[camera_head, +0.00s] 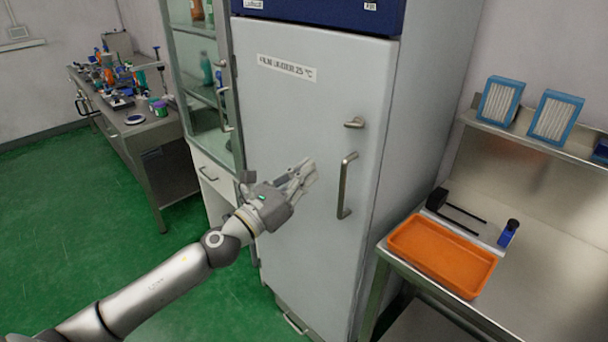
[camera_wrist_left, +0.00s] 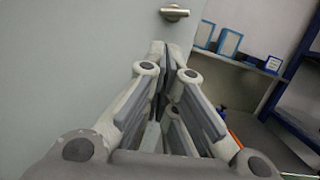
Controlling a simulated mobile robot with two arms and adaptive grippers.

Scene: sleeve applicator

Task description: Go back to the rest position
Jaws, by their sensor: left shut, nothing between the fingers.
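My left gripper (camera_head: 304,172) is in front of the white door of a tall cabinet (camera_head: 290,120) in the head view. It is to the left of the vertical door handle (camera_head: 346,186) and apart from it. In the left wrist view the gripper's fingers (camera_wrist_left: 160,52) come together at their tips with nothing between them. The small upper latch (camera_wrist_left: 174,13) of the door shows beyond the fingertips. My right gripper is in neither view.
A steel bench (camera_head: 450,306) with an orange tray (camera_head: 442,254) stands to the right of the cabinet. A glass-doored cabinet (camera_head: 205,90) and a cluttered table (camera_head: 150,130) stand to the left. The green floor (camera_head: 70,230) at the left is clear.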

